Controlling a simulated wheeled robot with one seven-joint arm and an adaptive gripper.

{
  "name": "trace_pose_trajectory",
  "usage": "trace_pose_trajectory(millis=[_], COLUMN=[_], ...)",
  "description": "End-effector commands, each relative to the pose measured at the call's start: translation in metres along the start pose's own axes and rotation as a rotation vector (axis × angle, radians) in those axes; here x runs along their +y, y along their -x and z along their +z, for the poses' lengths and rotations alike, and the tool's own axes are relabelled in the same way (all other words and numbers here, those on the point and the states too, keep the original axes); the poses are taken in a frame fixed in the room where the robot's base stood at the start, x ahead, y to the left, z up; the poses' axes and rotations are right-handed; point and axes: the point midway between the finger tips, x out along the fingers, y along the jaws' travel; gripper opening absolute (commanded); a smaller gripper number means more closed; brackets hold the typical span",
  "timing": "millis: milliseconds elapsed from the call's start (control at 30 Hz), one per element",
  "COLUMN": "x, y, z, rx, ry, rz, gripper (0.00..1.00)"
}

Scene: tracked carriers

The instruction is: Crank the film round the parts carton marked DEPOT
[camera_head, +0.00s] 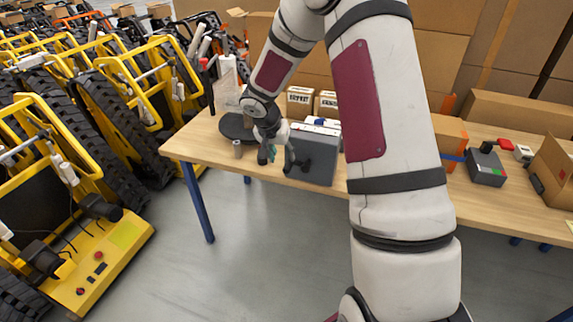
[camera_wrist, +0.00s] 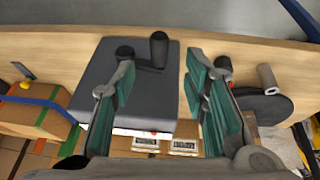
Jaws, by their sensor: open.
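A dark grey crank box (camera_head: 318,158) stands at the table's front edge; it also shows in the wrist view (camera_wrist: 145,85). Its black crank handle (camera_wrist: 158,48) lies ahead of and between the fingertips in the wrist view, with no clear contact. My gripper (camera_head: 278,156) is open and empty just left of the box; its teal fingers spread in the wrist view (camera_wrist: 160,82). A black turntable (camera_head: 234,128) sits left of the box, partly hidden by my arm.
A translucent film roll (camera_head: 226,85) stands upright at the turntable. A small grey cylinder (camera_head: 238,149) is near the front edge. Yellow tracked carriers (camera_head: 85,240) crowd the left floor.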

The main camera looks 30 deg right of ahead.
Motion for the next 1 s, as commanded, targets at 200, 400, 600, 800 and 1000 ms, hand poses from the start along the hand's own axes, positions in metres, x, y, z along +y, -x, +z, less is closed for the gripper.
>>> trace_pose_trajectory(millis=[200, 400, 600, 800, 1000], x=[0.001, 0.001, 0.000, 0.000, 0.000], y=[-0.041, -0.063, -0.070, -0.070, -0.070], z=[0.001, 0.000, 0.001, 0.000, 0.000], rx=[-0.003, -0.001, -0.001, 0.000, 0.000], ry=[-0.001, -0.001, -0.001, -0.001, -0.001], rz=[0.001, 0.001, 0.001, 0.001, 0.001], gripper=[0.41, 0.41, 0.41, 0.41, 0.00])
